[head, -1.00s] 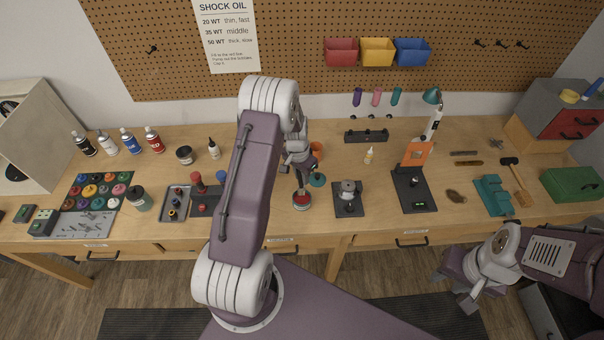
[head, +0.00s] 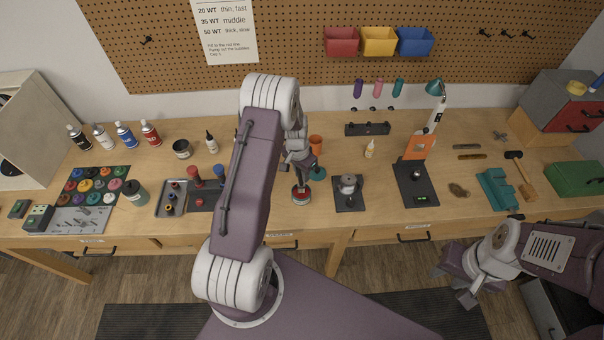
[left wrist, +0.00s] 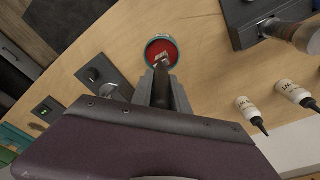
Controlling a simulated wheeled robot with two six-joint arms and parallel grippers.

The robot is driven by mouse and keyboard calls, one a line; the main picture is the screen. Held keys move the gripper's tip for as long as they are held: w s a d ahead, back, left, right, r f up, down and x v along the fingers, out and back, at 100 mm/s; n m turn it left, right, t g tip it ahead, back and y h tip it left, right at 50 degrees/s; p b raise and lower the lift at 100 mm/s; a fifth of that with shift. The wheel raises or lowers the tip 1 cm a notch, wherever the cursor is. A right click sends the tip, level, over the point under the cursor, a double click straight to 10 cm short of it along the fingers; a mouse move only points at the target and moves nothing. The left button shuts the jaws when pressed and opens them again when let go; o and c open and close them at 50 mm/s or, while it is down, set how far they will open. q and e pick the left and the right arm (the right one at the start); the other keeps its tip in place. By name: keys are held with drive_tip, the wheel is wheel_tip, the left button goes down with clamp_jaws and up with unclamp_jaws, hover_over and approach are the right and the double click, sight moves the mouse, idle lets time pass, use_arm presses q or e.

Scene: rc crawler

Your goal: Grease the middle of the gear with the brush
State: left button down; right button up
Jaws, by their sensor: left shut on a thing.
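My left gripper (left wrist: 160,92) is shut on the brush (left wrist: 162,64), above the bench. The brush's pale bristle tip is at the open round tin of red grease (left wrist: 153,43); whether it touches the grease I cannot tell. In the head view my left gripper (head: 301,170) is just above the tin (head: 301,198). The grey metal part that seems to be the gear (head: 348,182) sits on a dark plate (head: 349,205) right of the tin. It is partly hidden by my gripper in the left wrist view. My right gripper (head: 453,285) is open and empty, in front of the bench.
A teal round thing (head: 318,173) and an orange cup (head: 315,144) stand close behind the tin. Dropper bottles (left wrist: 253,113) and a tray (head: 172,190) are to the left. Some bench is clear around the gear's plate.

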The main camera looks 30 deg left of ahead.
use_arm(q)
drive_tip(key=shift+s+f, duration=0.15)
drive_tip(key=shift+f+b, duration=0.25)
drive_tip(key=shift+b, duration=0.1)
drive_tip(key=shift+f, duration=0.15)
idle(1.4)
wheel_tip(320, 180, up, 7)
drive_tip(key=p, duration=0.4)
